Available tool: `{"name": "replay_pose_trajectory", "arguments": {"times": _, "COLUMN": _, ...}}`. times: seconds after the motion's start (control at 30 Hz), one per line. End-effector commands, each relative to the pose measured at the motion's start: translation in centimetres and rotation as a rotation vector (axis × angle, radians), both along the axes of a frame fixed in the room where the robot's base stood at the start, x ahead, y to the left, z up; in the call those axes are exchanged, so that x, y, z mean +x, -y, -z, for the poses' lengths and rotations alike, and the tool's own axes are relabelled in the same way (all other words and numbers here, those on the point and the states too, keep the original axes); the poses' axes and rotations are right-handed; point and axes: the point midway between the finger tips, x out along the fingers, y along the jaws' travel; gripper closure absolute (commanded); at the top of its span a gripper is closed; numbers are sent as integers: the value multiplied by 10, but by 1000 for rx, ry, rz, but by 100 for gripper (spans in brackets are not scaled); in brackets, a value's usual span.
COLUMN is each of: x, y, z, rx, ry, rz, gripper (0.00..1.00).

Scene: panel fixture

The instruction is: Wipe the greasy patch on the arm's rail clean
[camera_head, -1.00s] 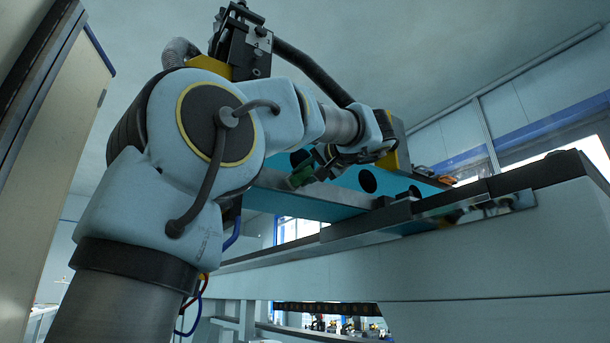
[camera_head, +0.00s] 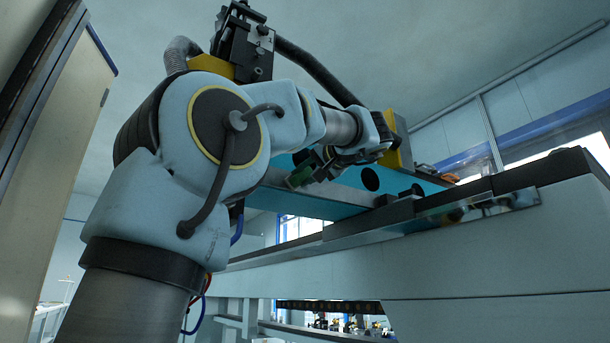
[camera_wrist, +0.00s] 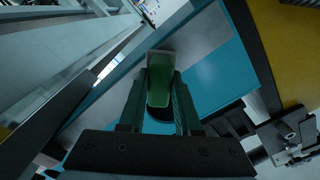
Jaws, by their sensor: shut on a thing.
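My gripper (camera_wrist: 160,95) is shut on a green block-like pad (camera_wrist: 159,86), held between its two dark fingers, with a pale end at the top. In the head view my gripper (camera_head: 312,170) and the pad (camera_head: 300,177) are small, in front of the blue panel (camera_head: 345,195) and left of its dark round hole. The long rail (camera_head: 360,237) runs along the pale beam, its right part a shiny metal strip (camera_head: 505,203). Brownish marks show on the strip; I cannot tell grease from reflection. The pad appears apart from the strip.
The pale beam (camera_head: 490,260) fills the lower right. Dark blocks (camera_head: 400,210) sit on the rail near the panel. In the wrist view a yellow part (camera_wrist: 292,45) and dark bracketry (camera_wrist: 290,135) lie at the right. A tall cabinet (camera_head: 50,120) stands at the far left.

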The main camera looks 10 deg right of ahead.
Motion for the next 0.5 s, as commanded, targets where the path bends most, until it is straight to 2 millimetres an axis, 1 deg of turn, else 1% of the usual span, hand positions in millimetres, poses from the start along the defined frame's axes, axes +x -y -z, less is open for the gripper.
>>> {"name": "replay_pose_trajectory", "arguments": {"times": 0.3, "x": 6, "y": -3, "z": 0, "rx": 0, "ry": 0, "rz": -1, "gripper": 100}}
{"name": "replay_pose_trajectory", "arguments": {"times": 0.5, "x": 7, "y": 2, "z": -1, "rx": 0, "ry": 0, "rz": 0, "gripper": 100}}
